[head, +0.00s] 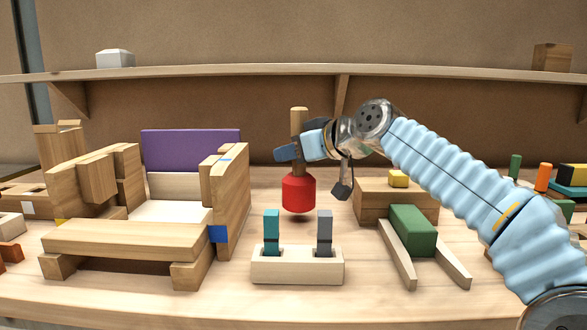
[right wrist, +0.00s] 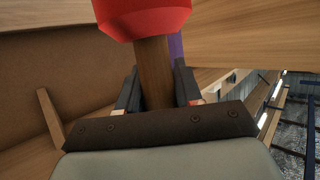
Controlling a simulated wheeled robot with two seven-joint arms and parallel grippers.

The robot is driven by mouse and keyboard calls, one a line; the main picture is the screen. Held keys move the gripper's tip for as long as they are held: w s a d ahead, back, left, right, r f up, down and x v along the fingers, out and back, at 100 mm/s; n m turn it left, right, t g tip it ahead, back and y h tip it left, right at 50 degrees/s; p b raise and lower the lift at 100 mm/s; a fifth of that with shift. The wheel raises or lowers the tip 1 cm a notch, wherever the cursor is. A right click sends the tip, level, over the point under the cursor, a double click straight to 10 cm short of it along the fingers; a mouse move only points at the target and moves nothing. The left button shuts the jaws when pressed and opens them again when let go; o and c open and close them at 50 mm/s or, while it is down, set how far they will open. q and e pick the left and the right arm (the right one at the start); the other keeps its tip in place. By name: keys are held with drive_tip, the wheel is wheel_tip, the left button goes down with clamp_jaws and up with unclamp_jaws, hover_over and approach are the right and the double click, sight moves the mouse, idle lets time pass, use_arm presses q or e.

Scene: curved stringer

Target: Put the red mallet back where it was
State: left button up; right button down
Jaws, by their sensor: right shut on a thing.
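The red mallet (head: 299,193) hangs head down with its wooden handle (head: 299,121) upright, near the middle of the head view. My right gripper (head: 293,152) is shut on the handle. The mallet's head appears clear of the bench, with a dark shadow below it. In the right wrist view the red head (right wrist: 143,16) shows at the top, and the handle (right wrist: 153,72) runs between the two dark fingers (right wrist: 155,90). My left gripper is not in view.
A pale block (head: 297,268) holding a teal peg (head: 272,230) and a grey peg (head: 324,230) stands in front of the mallet. A wooden assembly with a purple panel (head: 190,145) stands left. A wooden box (head: 372,202) and green block (head: 413,228) stand right.

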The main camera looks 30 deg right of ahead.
sight(294, 167)
drive_tip(key=shift+s+f, duration=0.1)
drive_tip(key=shift+f, duration=1.2)
drive_tip(key=shift+f+b, duration=0.25)
drive_tip(key=shift+b, duration=0.2)
drive_tip(key=c, duration=0.8)
unclamp_jaws()
drive_tip(key=shift+o, duration=0.2)
drive_tip(key=shift+r, duration=0.1)
